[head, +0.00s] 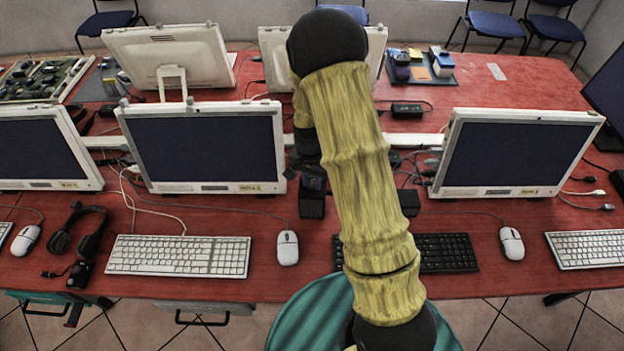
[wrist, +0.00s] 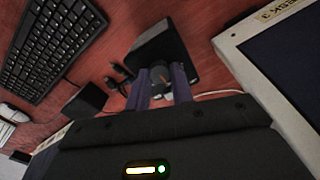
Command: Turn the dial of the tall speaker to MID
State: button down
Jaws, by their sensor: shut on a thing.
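The tall speaker is a black box (wrist: 182,55) in the wrist view, with its dial (wrist: 160,73) on the face toward me. In the head view the speaker (head: 311,204) stands left of my arm, partly covered by my gripper (head: 313,182). My gripper also shows in the wrist view (wrist: 162,80), its two dark fingers on either side of the dial and shut on it. A small orange mark shows on the dial. The fingers hide part of it, and I cannot read any setting labels.
A smaller black box (head: 410,202) stands to the right of my arm. A black keyboard (head: 447,252) lies in front, partly behind my arm. Monitors (head: 208,150) and (head: 515,153) flank the arm. Loose cables lie behind, and a white mouse (head: 287,248) is at the left.

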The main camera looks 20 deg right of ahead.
aim_at(311, 184)
jog(key=shift+m, duration=0.8)
jog(key=c, duration=1.2)
grip_release()
jog(key=shift+r, duration=0.1)
notch_tip(311, 184, up, 17)
jog(key=b, duration=0.1)
jog(key=shift+w+a, duration=0.15)
jog(key=shift+r, duration=0.1)
jog(key=s+f+n+t, duration=0.1)
jog(key=s+n+t, duration=0.1)
jog(key=s+n, duration=0.7)
jog(key=s, duration=0.6)
jog(key=shift+s+d+f+t, duration=0.2)
jog(key=shift+s+d+t, duration=0.05)
jog(key=shift+s+t, duration=0.15)
